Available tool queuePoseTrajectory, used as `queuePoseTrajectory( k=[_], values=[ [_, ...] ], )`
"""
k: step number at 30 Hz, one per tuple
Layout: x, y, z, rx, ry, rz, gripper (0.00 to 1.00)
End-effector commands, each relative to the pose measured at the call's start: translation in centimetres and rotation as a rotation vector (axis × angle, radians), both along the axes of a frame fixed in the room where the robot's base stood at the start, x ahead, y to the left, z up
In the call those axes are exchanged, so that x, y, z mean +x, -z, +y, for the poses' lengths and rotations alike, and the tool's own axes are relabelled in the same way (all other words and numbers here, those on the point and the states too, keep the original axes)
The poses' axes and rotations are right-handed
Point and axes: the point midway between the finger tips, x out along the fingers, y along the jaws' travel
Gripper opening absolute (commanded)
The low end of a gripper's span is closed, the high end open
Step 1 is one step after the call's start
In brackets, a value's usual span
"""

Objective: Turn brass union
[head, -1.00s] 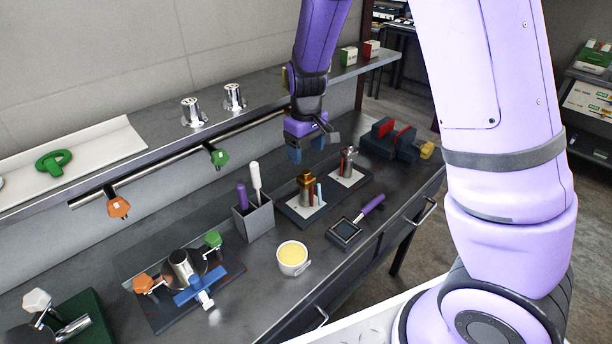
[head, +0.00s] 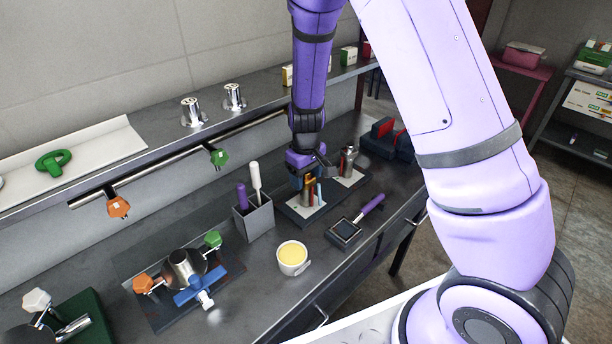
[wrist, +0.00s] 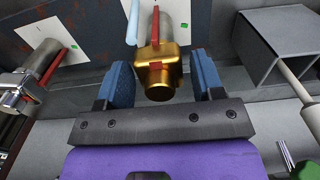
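The brass union (wrist: 158,92) is a shiny gold fitting with red marks, at the end of a grey pipe in the upper middle of the wrist view. My gripper (wrist: 160,70) is open, with one blue finger on each side of the union. The fingers look close to the brass, but I cannot tell whether they touch it. In the head view my gripper (head: 309,182) is over the plate (head: 298,219) that bears the fitting, and it hides most of the union. A light blue rod (wrist: 132,22) stands beside the pipe.
A second fitting on a plate (head: 348,162) stands close behind. A grey holder (head: 254,220) with purple and white handles stands left of the union. A yellow-filled cup (head: 292,257) and a purple-handled tool (head: 345,230) lie in front.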

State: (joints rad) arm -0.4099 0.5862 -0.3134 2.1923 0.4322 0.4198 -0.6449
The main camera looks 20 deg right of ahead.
Motion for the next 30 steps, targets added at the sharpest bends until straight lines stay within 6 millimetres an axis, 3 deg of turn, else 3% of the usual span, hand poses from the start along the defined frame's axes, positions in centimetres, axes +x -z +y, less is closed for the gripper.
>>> queuePoseTrajectory(
  k=[1,5,17,30],
  values=[
    [0.0,-0.01,0.0,0.0,0.0,0.0,0.5],
    [0.0,-0.02,0.0,0.0,0.0,0.0,0.21],
    [0.01,-0.03,-0.02,0.0,0.069,0.0,0.21],
    [-0.01,-0.03,-0.01,0.0,0.4,0.001,0.21]
  ],
)
